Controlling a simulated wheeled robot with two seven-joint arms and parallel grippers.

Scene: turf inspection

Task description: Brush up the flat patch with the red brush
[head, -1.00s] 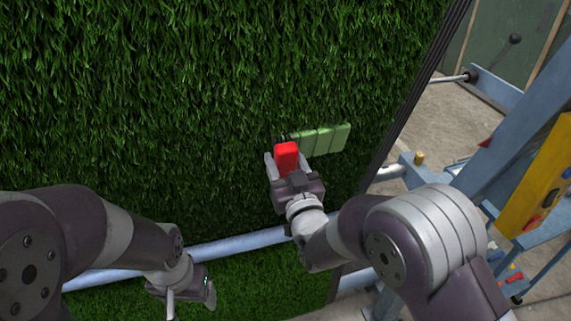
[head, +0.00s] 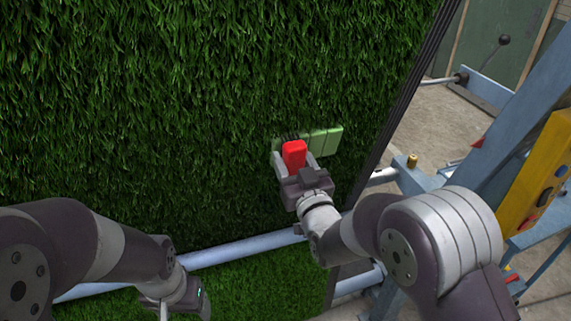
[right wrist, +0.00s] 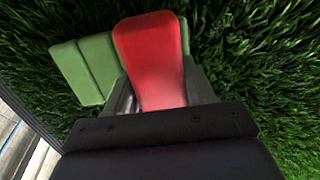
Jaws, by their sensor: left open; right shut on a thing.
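The red brush (head: 294,155) is between the fingers of my right gripper (head: 293,160), which is shut on it; it also shows in the right wrist view (right wrist: 152,60). Its bristle side faces the turf and is hidden. The flat patch (head: 325,141) is a pale green, segmented strip on the turf panel (head: 200,110), near its right edge. The brush covers the patch's left part in the head view. In the right wrist view the patch (right wrist: 88,70) shows left of the brush. I cannot tell whether the brush touches it. My left gripper (head: 186,308) is open and empty, low in front of the panel.
A pale blue roller bar (head: 235,249) crosses the lower turf. The panel's dark right edge (head: 400,110) lies close to the patch. Further right stand a blue frame (head: 490,150) and a yellow control box (head: 545,170).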

